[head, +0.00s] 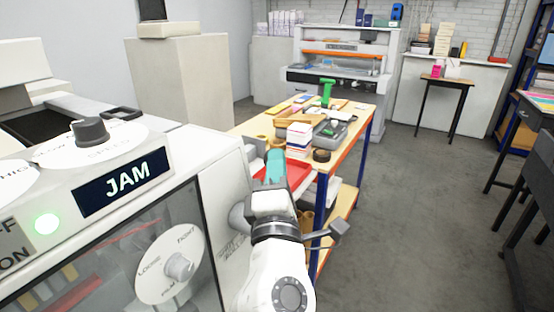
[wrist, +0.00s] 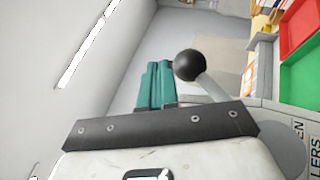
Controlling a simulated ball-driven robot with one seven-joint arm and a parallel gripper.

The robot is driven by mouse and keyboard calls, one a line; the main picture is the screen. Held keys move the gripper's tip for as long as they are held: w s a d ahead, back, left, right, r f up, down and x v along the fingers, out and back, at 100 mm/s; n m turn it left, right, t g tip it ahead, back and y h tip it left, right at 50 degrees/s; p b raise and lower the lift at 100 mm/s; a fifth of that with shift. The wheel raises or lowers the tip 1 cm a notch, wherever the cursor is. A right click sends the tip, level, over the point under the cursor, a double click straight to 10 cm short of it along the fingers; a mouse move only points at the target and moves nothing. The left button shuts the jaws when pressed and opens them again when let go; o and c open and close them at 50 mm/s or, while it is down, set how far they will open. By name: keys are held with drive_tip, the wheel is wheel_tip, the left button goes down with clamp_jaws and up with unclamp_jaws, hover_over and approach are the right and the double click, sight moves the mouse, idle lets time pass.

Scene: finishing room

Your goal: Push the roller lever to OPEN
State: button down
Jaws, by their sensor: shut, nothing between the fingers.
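The roller lever shows in the wrist view as a black ball knob (wrist: 188,65) on a grey shaft (wrist: 212,88). The shaft's lower part is hidden behind my gripper's body. A label with the letters "EN" and "LLERS" (wrist: 298,140) is cut off at the right edge. In the head view a grey round hub (head: 239,217) sits on the machine's right side; the knob is hidden there. My gripper (head: 275,157) has teal fingers, shut and empty. In the wrist view the fingers (wrist: 158,66) are just left of the knob; I cannot tell whether they touch.
The machine (head: 190,150) at left has a lit "JAM" display (head: 125,181) and a green lamp (head: 47,224). Close behind my gripper stands a wooden-topped table (head: 350,130) with blue legs, a red tray (head: 298,172) and clutter. The floor (head: 420,220) at right is clear.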

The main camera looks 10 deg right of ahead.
drive_tip(key=b+v, duration=0.2)
drive_tip(key=v, duration=0.7)
drive_tip(key=s+d+f+m+g+h, duration=0.35)
drive_tip(key=d+f+m+g, duration=0.75)
drive_tip(key=d+f, duration=0.95)
drive_tip(key=s+d+f+m+g+y, duration=0.3)
drive_tip(key=s+f+m+g, duration=0.2)
drive_tip(key=s+f, duration=0.8)
drive_tip(key=s+a+f+m+g+y, duration=0.1)
drive_tip(key=s+f+m+g+y, duration=0.2)
drive_tip(key=s, duration=0.8)
wheel_tip(320, 180, down, 4)
drive_tip(key=shift+s+f+g, duration=0.2)
drive_tip(key=shift+s+g, duration=0.1)
drive_tip(key=shift+g, duration=0.8)
drive_tip(key=shift+y, duration=0.25)
